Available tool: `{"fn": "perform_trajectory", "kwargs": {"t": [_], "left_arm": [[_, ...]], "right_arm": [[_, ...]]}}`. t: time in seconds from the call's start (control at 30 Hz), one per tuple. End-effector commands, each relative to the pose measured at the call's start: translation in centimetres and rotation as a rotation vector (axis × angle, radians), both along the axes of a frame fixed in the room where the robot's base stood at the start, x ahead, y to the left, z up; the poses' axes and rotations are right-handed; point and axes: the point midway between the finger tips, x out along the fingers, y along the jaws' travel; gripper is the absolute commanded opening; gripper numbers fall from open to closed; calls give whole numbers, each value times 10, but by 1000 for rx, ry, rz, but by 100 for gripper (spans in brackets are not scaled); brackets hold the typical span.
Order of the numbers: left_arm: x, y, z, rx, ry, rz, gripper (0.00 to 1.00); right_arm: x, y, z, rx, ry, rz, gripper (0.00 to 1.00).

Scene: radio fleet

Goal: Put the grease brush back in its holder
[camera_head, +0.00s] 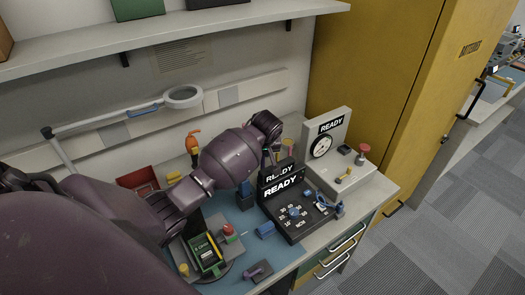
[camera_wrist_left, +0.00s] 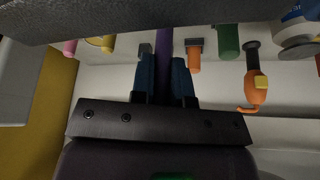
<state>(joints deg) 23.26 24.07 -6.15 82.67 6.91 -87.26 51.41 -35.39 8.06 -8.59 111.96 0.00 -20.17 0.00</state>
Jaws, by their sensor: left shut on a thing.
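In the left wrist view my left gripper (camera_wrist_left: 164,75) is shut on a slim purple handle (camera_wrist_left: 164,48), which stands between its two blue fingers. I take the handle for the grease brush; its ends are hidden. In the head view my left arm reaches across the bench to the back, and the gripper (camera_head: 270,155) is small and partly hidden behind its wrist, above the bench near the black READY unit. A dark blue upright block (camera_head: 246,193) stands below the arm; I cannot tell whether it is the holder. My right gripper is not in view.
The black READY unit (camera_head: 290,220) and a pale gauge unit (camera_head: 345,165) stand at the right. Orange (camera_wrist_left: 194,58) and green (camera_wrist_left: 228,42) handles are beside the gripper.

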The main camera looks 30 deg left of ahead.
Motion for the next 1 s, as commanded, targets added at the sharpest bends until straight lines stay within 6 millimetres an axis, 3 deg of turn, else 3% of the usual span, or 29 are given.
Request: {"fn": "perform_trajectory", "kwargs": {"t": [1.0], "left_arm": [[0,0,-25,0,1,0,0]], "right_arm": [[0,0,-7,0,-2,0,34]]}}
